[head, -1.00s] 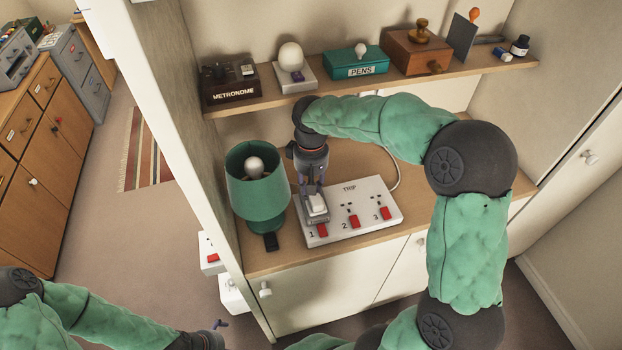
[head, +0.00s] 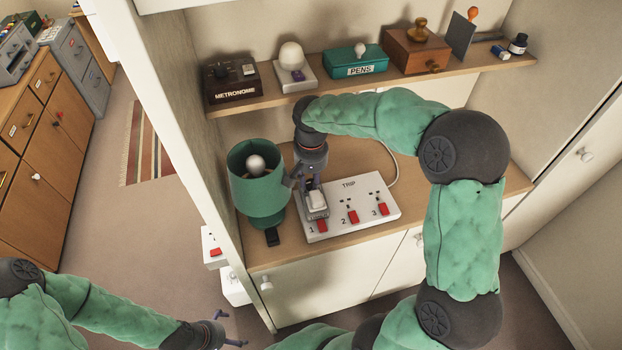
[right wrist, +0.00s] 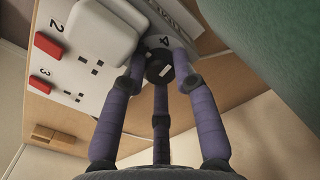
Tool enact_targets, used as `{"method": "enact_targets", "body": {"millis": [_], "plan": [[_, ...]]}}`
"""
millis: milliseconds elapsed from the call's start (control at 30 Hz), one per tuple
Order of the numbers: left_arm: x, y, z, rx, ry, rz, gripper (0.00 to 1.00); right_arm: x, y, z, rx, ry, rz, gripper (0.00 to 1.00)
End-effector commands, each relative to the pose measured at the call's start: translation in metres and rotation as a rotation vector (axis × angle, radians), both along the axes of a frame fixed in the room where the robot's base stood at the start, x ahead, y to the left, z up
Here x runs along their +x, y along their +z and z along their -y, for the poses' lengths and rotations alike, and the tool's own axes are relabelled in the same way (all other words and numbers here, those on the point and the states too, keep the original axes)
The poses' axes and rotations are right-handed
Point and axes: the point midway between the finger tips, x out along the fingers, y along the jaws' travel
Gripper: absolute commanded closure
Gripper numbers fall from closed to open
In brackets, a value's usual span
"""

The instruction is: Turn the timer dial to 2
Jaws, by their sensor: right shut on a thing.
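My right gripper (head: 309,184) is over the timer. In the right wrist view its purple fingers (right wrist: 158,82) are closed around the dial. The fingers hide part of the dial, so its setting cannot be read. My left gripper (head: 228,329) is at the lower left, apart from the shelf unit, open and empty.
A green lamp (head: 258,185) stands close to the left of my right gripper. A shelf above holds a metronome (head: 231,82), a pens box (head: 357,64) and a wooden box (head: 415,52). Red switches (head: 353,217) line the strip's front.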

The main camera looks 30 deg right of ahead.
Motion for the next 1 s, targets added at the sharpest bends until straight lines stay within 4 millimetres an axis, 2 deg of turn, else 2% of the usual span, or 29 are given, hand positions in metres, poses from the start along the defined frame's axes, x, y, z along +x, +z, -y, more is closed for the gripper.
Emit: {"method": "enact_targets", "body": {"millis": [367,400,433,833,1000], "plan": [[0.0,0.0001,0.0,0.0,0.0,0.0,0.0,-0.0001,-0.0001,0.0001,0.0,-0.004,0.0,1.0],[0.0,0.0001,0.0,0.0,0.0,0.0,0.0,0.0,-0.0001,0.0,0.0,-0.004,0.0,0.68],[0.0,0.0001,0.0,0.0,0.0,0.0,0.0,0.0,-0.0002,0.0,0.0,-0.003,0.0,0.6],[0.0001,-0.0006,0.0,0.0,0.0,0.0,0.0,-0.0001,-0.0003,-0.0001,0.0,0.01,0.0,0.6],[0.0001,-0.0045,0.0,0.0,0.0,0.0,0.0,-0.0001,-0.0011,-0.0002,0.0,0.101,0.0,0.6]]}}
